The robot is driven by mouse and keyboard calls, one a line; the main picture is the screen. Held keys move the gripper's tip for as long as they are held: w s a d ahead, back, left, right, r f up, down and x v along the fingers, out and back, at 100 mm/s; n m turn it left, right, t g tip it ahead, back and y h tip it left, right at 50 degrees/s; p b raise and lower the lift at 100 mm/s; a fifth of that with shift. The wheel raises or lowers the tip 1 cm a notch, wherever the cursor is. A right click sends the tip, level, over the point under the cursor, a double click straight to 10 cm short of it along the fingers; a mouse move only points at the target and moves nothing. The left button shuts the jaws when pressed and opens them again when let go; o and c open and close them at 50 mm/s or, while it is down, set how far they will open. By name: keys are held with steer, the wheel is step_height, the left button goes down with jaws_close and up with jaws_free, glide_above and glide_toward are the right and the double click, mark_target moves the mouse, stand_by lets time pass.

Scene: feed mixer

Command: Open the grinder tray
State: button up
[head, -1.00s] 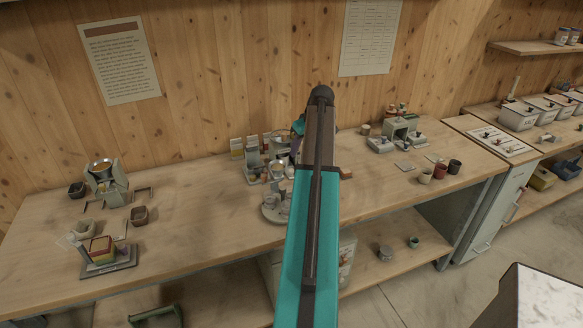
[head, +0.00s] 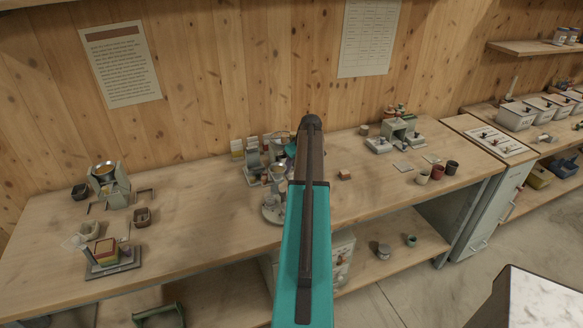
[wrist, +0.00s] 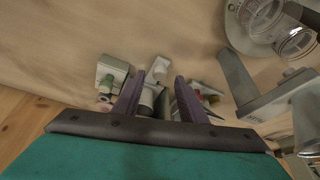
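I cannot tell for certain which machine is the grinder, and no tray is clearly made out. A grey-green machine (head: 399,133) with dark knobs stands at the right back of the bench. Another grey-green machine with a brass bowl (head: 104,180) stands at the left. In the head view my arm hides my gripper and part of the middle group. In the wrist view my gripper (wrist: 155,88) has its two dark purple fingers apart. Small grey and white parts (wrist: 160,70) show between and beyond them; none is clearly gripped.
Small cups (head: 437,172) stand at the bench's right, a small brown block (head: 344,175) right of my arm. A stacked block set (head: 106,252) is front left. The bench (head: 200,215) is clear left of centre.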

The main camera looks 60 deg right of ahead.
steer(key=shift+x, duration=0.8)
jaws_close()
